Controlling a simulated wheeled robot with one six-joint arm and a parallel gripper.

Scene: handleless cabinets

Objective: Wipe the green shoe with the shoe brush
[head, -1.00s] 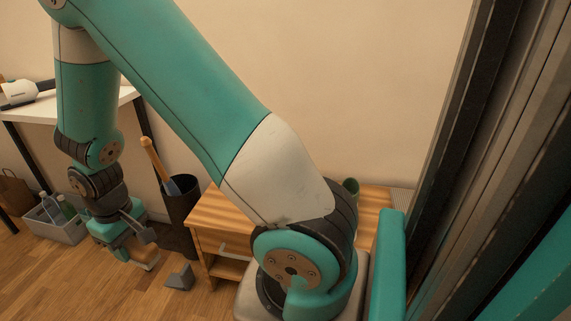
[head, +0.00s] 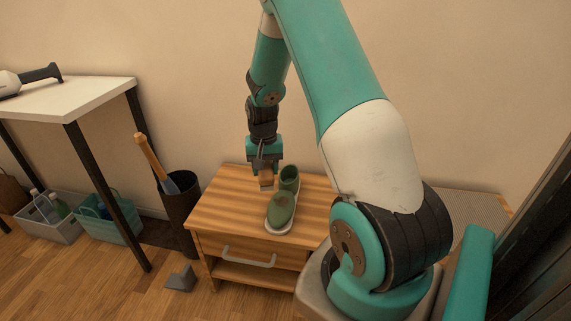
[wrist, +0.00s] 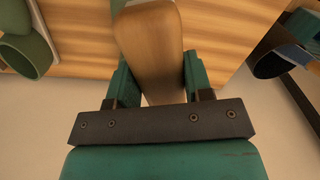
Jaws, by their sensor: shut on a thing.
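A green shoe (head: 283,205) with a pale sole stands on the wooden bench (head: 226,217), its toe toward the front edge. Part of the shoe (wrist: 28,45) also shows at the left edge of the wrist view. My gripper (head: 265,178) is just left of the shoe's heel end, above the bench. It is shut on the shoe brush, whose wooden body (wrist: 155,45) sits between the fingers in the wrist view. In the head view only a small part of the brush shows below the fingers. Its bristles are hidden, and I cannot tell if it touches the shoe.
A dark bin (head: 182,212) with a wooden-handled item stands left of the bench. A white table (head: 80,98), a grey crate (head: 50,222) and a teal crate (head: 112,222) are further left. A grey wedge (head: 180,278) lies on the floor in front. The bench's left top is clear.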

